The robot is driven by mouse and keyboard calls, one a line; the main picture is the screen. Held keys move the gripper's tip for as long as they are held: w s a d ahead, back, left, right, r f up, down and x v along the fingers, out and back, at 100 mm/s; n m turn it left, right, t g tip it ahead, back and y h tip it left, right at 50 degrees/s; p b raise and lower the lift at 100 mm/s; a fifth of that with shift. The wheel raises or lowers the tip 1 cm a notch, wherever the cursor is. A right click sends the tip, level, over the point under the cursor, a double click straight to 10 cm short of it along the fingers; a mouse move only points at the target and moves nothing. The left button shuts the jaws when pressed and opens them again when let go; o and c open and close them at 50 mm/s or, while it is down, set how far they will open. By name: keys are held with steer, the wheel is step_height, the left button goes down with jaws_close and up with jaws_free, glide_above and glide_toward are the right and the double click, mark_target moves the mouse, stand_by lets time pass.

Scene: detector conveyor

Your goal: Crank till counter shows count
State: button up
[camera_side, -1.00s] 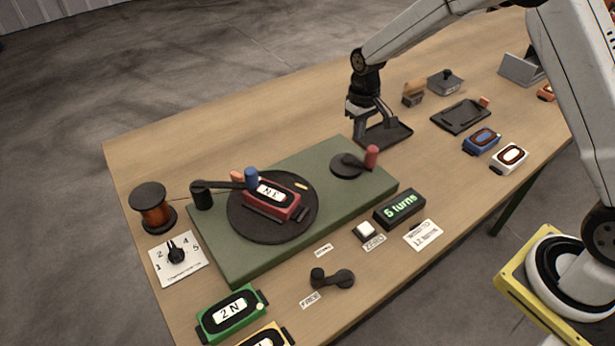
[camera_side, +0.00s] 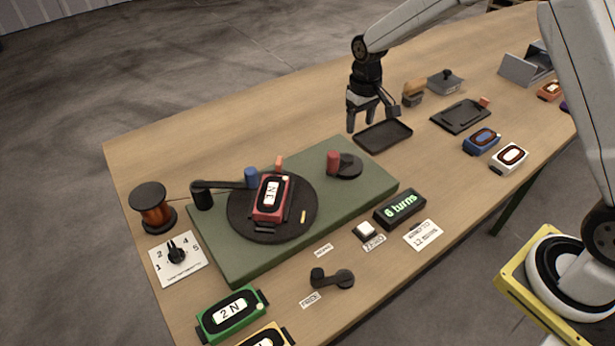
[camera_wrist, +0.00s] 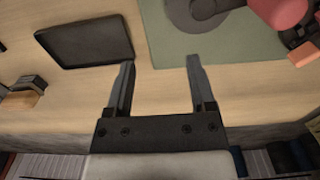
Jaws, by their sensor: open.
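The crank (camera_side: 348,167) is a dark disc with a red knob (camera_side: 333,161) at the far right end of the green base (camera_side: 240,264). The knob is on the left side of the disc. The counter (camera_side: 400,209) reads "6 turns" in green. The red detector (camera_side: 271,197) lies on the black turntable (camera_side: 243,229), with a blue-tipped arm (camera_side: 251,177) over its edge. My gripper (camera_side: 370,124) is open and empty, beyond the crank, by the black tray (camera_side: 384,136). In the wrist view, the fingers (camera_wrist: 158,85) are apart, and the red knob (camera_wrist: 280,12) is at upper right.
A card (camera_side: 423,235) by the counter ends in "12 turns"; its first line is hard to read. A white button (camera_side: 366,230) is beside the counter.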

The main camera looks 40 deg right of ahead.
steer(key=shift+r, duration=2.75)
steer(key=shift+s, duration=0.1)
steer(key=s+a+f+t, duration=0.1)
steer(key=s+f+t, duration=0.1)
steer(key=s, duration=1.9)
steer(key=shift+a+f+t, duration=0.2)
steer(key=shift+a+t, duration=0.05)
steer(key=shift+t, duration=0.05)
steer(key=shift+w, duration=0.1)
